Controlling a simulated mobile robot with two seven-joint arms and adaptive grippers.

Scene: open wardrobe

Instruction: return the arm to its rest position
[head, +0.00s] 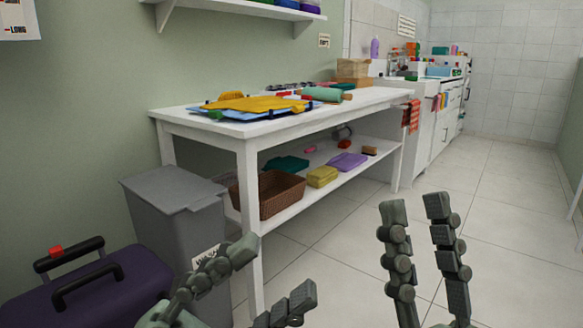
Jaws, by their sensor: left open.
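My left gripper (272,272) shows at the bottom, left of centre. Its two grey fingers are spread apart with nothing between them, in front of the grey bin and a white table leg. My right gripper (415,208) stands at the bottom, right of centre, its fingers pointing up. A gap shows between its fingers, with only floor behind. Neither gripper visibly touches anything. Most of both arms is out of view.
A white table (230,128) with a lower shelf holds folded cloths and a brown basket (281,194). A grey bin (172,190) and a purple case (125,285) stand at the left. The tiled floor (500,215) at the right is clear.

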